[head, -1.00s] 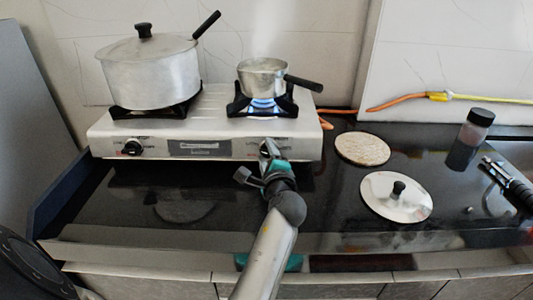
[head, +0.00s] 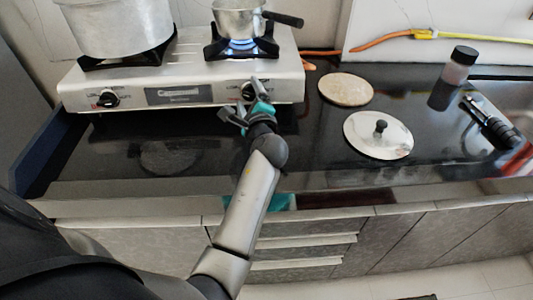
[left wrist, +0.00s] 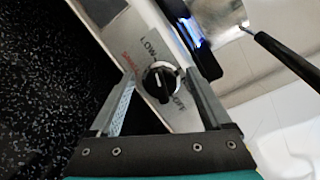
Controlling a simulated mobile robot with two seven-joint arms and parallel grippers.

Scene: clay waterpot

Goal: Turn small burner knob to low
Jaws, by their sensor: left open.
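The small burner knob (left wrist: 160,82) is round and black with a raised grip. It sits on the stove's front panel below the small pot and is partly hidden in the head view (head: 248,91). Printing beside it reads LOW and OFF, plus red lettering I cannot fully read. My left gripper (head: 251,102) is at the panel in front of the knob. In the left wrist view its fingers are open, one on each side of the knob; whether they touch it I cannot tell. A blue flame (head: 240,44) burns under the small pot (head: 238,18). My right gripper is not in view.
A large pot (head: 118,25) stands on the stove's left burner, above another knob (head: 107,99). On the black counter to the right lie a round mat (head: 345,89) and a metal lid (head: 360,140). A dark bottle (head: 459,66) stands beyond. Counter left of my arm is clear.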

